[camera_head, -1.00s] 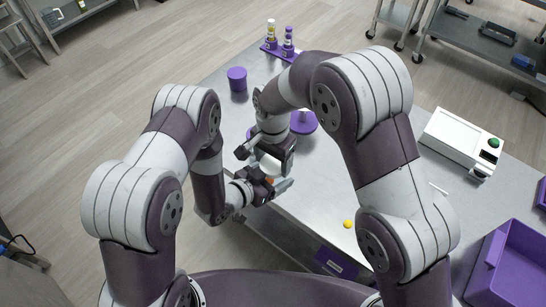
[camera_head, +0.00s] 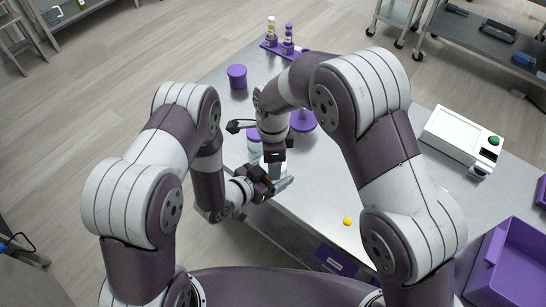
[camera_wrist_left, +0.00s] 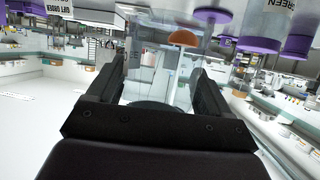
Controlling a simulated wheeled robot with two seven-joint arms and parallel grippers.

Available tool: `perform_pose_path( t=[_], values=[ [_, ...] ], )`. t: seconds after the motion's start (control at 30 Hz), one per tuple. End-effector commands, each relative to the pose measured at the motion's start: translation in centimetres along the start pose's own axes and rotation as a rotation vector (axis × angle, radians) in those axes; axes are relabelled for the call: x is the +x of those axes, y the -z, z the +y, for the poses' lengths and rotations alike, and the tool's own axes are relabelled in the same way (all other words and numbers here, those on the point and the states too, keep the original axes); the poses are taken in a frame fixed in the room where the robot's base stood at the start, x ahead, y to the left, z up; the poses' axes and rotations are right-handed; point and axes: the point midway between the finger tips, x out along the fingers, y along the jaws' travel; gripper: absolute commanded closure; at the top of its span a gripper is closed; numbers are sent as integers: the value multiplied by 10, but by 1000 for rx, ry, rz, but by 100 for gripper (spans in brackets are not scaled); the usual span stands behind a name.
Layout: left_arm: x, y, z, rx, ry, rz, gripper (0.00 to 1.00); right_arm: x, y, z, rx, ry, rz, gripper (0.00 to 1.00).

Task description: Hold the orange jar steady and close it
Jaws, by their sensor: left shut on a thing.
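My left gripper (camera_head: 274,184) is at the near left edge of the steel table. In the left wrist view its two fingers (camera_wrist_left: 158,90) are closed on the sides of a clear jar (camera_wrist_left: 150,55). A rounded orange piece (camera_wrist_left: 183,38) shows at the jar. In the head view, only a pale bit of the jar (camera_head: 283,169) shows between the hands. My right gripper (camera_head: 274,158) points down right above the left one. Its fingertips are hidden, so I cannot tell whether it holds a lid or touches the jar.
A jar with purple (camera_head: 254,136) stands just behind the hands. A purple cylinder (camera_head: 237,77), a rack of tubes (camera_head: 280,48) and a purple round stand (camera_head: 303,122) are farther back. A white machine (camera_head: 462,138) and purple bin (camera_head: 512,262) are right. A yellow piece (camera_head: 347,221) lies in front.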

Motion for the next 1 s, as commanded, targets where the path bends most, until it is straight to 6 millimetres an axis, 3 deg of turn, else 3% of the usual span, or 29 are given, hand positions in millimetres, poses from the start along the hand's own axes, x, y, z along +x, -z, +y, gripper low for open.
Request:
perform_pose_path(
  t=[0.07,0.1,0.13,0.17,0.43,0.73,1.0],
  values=[
    [0,0,0,0,0,-2,100,-1,0,0,-1,0,-1,61],
    [0,0,0,0,0,-2,100,-1,0,0,-1,0,-1,15],
    [0,0,0,0,0,-2,100,-1,0,0,-1,0,-1,5],
    [0,0,0,0,0,-1,100,0,0,0,-2,0,-1,3],
    [0,0,-1,1,3,1,100,-1,0,1,-3,-4,0,3],
    [0,0,-1,1,2,0,100,-39,-1,0,-3,-1,-1,3],
    [0,0,0,0,1,0,100,-46,0,0,-3,-1,0,3]
  ],
)
